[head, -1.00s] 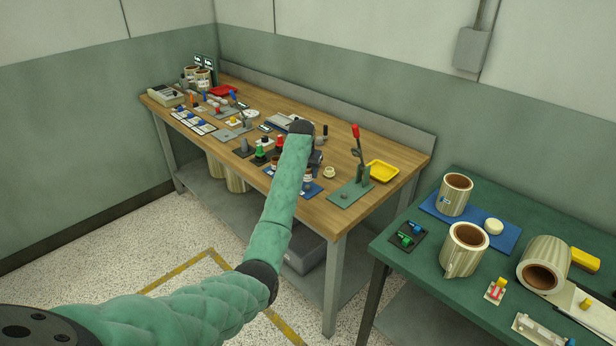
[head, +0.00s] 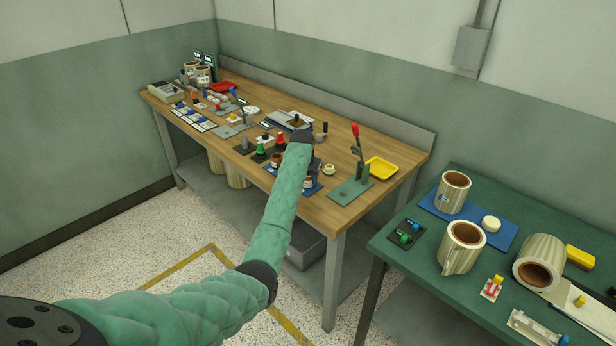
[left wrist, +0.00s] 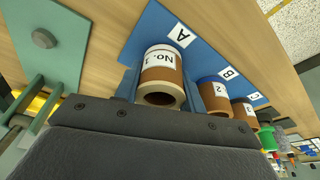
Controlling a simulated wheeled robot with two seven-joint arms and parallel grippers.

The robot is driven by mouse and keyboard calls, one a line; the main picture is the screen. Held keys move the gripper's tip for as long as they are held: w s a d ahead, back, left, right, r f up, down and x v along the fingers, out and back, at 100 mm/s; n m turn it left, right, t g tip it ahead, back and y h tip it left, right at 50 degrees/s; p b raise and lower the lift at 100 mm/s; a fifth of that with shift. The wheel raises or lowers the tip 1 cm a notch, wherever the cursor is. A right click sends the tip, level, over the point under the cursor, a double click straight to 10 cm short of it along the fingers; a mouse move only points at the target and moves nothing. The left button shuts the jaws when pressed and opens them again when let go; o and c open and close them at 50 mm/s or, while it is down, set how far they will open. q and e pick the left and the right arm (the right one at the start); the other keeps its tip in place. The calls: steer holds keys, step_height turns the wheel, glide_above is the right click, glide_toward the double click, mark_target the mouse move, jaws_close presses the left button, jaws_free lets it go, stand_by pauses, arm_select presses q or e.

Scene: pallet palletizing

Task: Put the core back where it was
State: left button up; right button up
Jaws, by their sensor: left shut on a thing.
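My left gripper (head: 311,163) is over the front of the wooden bench, its arm hiding part of the work area. In the left wrist view its fingers (left wrist: 164,80) are shut on a brown core (left wrist: 162,73) with pale ends and a white label reading "No. 1". The core is at the blue board (left wrist: 215,50), beside the mark "A". I cannot tell whether it touches the board. Two similar brown cores, marked 2 (left wrist: 212,92) and 3 (left wrist: 243,112), stand along the board by the other letter marks. My right gripper is not in view.
A green table (head: 410,262) with large film rolls (head: 462,248) is at right.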

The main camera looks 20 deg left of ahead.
arm_select(q)
steer(key=shift+f, duration=0.15)
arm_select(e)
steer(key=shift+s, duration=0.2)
arm_select(q)
steer(key=o, duration=1)
steer(key=shift+o, duration=0.2)
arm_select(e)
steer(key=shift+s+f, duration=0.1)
arm_select(q)
steer(key=shift+r, duration=0.4)
steer(key=b+v, duration=0.2)
steer(key=v, duration=0.3)
steer(key=shift+r, duration=0.3)
steer(key=b+v, duration=0.2)
steer(key=v, duration=0.4)
steer(key=shift+s+r, duration=0.2)
steer(key=shift+r, duration=0.2)
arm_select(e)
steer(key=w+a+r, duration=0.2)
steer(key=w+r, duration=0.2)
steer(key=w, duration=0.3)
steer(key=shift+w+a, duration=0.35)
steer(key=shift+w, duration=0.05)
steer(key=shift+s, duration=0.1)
